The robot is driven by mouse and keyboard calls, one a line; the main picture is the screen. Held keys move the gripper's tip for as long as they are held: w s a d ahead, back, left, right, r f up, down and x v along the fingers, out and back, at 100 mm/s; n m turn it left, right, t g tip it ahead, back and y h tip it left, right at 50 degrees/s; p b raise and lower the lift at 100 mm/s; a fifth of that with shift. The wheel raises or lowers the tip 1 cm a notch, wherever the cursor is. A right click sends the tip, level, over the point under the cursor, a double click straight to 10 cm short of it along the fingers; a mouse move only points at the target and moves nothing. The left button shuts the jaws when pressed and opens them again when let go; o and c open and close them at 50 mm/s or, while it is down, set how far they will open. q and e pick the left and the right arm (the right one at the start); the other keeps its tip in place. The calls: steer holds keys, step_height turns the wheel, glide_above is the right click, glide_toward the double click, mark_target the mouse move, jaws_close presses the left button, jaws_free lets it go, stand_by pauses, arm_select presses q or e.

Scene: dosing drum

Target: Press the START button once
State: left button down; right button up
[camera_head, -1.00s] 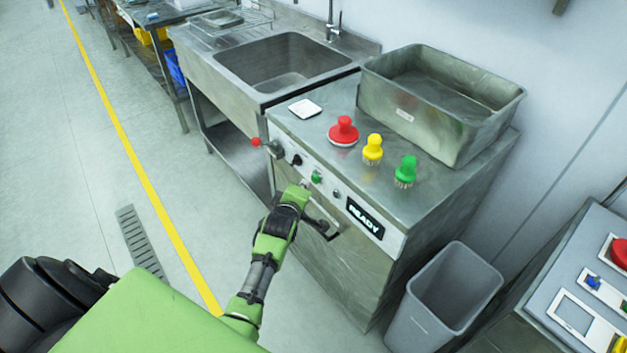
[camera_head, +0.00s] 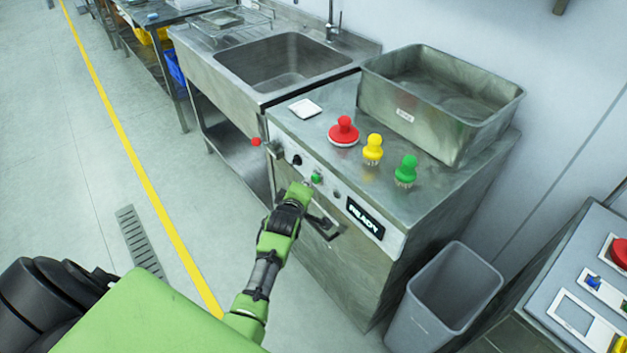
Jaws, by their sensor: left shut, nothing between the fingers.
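The green button (camera_head: 317,178) sits on the light front panel of the steel machine, between a black knob (camera_head: 296,160) and a small grey knob (camera_head: 337,195). I cannot read its label. The panel's display (camera_head: 365,217) reads READY. My left gripper (camera_head: 306,186) is shut and empty, with its tips right beside the green button, at its lower left in the picture. I cannot tell whether the tips touch the panel or the button. My right gripper is not in view.
A red-ended lever (camera_head: 256,142) sticks out left of the panel, and a dark handle (camera_head: 322,225) lies below it. Red (camera_head: 344,131), yellow (camera_head: 373,150) and green (camera_head: 405,171) brushes and a steel bin (camera_head: 430,125) stand on top. A grey waste bin (camera_head: 440,300) stands right.

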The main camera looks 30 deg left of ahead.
arm_select(q)
steer(key=shift+w+d, duration=0.2)
steer(key=shift+w, duration=0.25)
stand_by(0.6)
steer(key=shift+s, duration=0.1)
steer(key=shift+s+a+p, duration=0.3)
steer(key=shift+s+p, duration=0.25)
steer(key=shift+s, duration=0.2)
steer(key=s+p, duration=0.1)
steer(key=s+a+p, duration=0.1)
steer(key=s, duration=0.1)
steer(key=s+a+p, duration=0.1)
steer(key=shift+s, duration=0.35)
